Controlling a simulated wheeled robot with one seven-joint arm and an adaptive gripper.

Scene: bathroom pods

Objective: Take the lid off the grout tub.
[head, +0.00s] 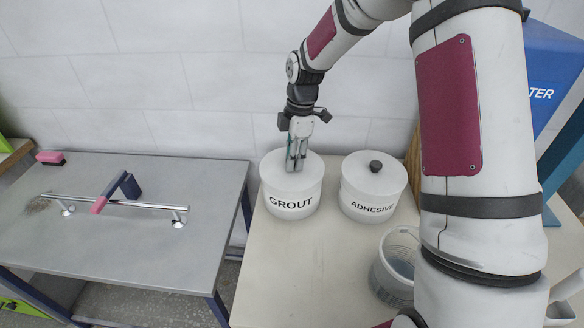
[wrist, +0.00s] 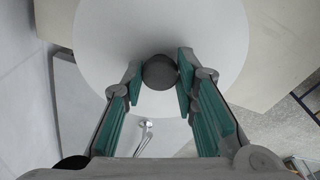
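The white grout tub (head: 290,205) stands on the beige worktop, its label facing me. Its white lid (head: 273,170) sits on top and shows as a large disc in the wrist view (wrist: 105,35). The lid's dark round knob (wrist: 160,72) is between the green-padded fingertips of my gripper (wrist: 161,75). Both pads appear to meet the knob's sides, so my gripper looks shut on it. In the head view my gripper (head: 296,160) points down over the lid, and its fingers hide the knob.
A white adhesive tub (head: 370,195) with a dark knob stands close on the right. An open pail (head: 398,262) stands nearer me. The grey table (head: 130,240) at left holds a metal rail (head: 120,203). The worktop (head: 290,275) is clear in front of the grout tub.

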